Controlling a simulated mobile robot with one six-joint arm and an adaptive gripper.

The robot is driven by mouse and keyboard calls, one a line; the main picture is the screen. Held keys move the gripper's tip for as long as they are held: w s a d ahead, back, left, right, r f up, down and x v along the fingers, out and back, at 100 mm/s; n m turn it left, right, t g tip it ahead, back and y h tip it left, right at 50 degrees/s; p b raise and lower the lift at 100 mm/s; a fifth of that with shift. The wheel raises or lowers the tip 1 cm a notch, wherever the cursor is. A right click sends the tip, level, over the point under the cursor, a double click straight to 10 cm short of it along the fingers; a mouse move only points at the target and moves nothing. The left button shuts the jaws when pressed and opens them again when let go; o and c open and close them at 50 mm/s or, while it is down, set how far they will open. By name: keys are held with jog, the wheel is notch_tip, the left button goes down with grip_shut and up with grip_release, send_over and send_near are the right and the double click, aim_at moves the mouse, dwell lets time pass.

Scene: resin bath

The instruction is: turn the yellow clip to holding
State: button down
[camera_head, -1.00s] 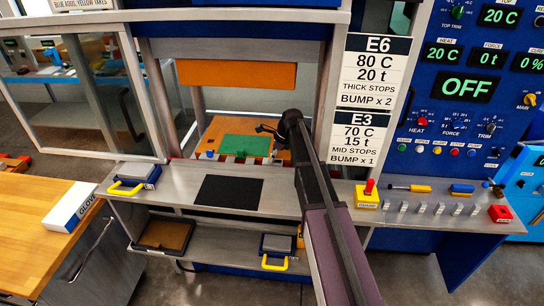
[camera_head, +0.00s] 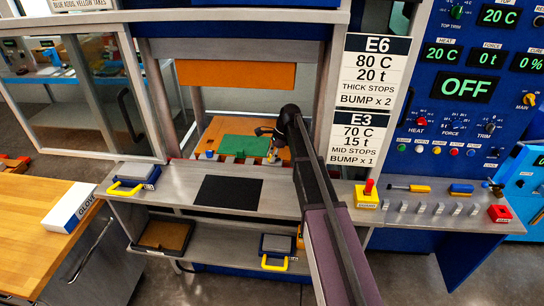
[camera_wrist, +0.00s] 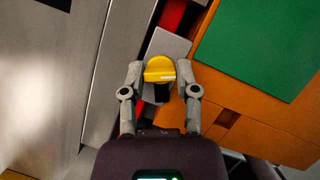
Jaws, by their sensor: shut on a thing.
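The yellow clip (camera_wrist: 160,69) is a rounded yellow knob with a pale mark on its front edge, seen in the wrist view. It sits on a grey block at the edge of the orange bed. My gripper (camera_wrist: 161,80) has one finger on each side of the knob and is shut on it.
A green plate (camera_head: 239,147) lies on the orange bed, also in the wrist view (camera_wrist: 265,45). The grey shelf in front (camera_head: 285,187) carries a black mat (camera_head: 228,190). The press frame post (camera_head: 325,95) stands close to the right of my arm.

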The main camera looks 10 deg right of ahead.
jog(key=n+g, duration=0.1)
jog(key=n, duration=0.2)
jog(key=n+g, duration=0.1)
jog(key=n, duration=0.2)
jog(key=shift+h, duration=0.4)
jog(key=n+g+h, duration=0.1)
jog(key=n, duration=0.2)
jog(key=n+h, duration=0.1)
jog(key=n, duration=0.2)
jog(key=shift+a+n+g, duration=0.1)
jog(key=shift+n+g, duration=0.3)
jog(key=shift+c, duration=1.8)
grip_release()
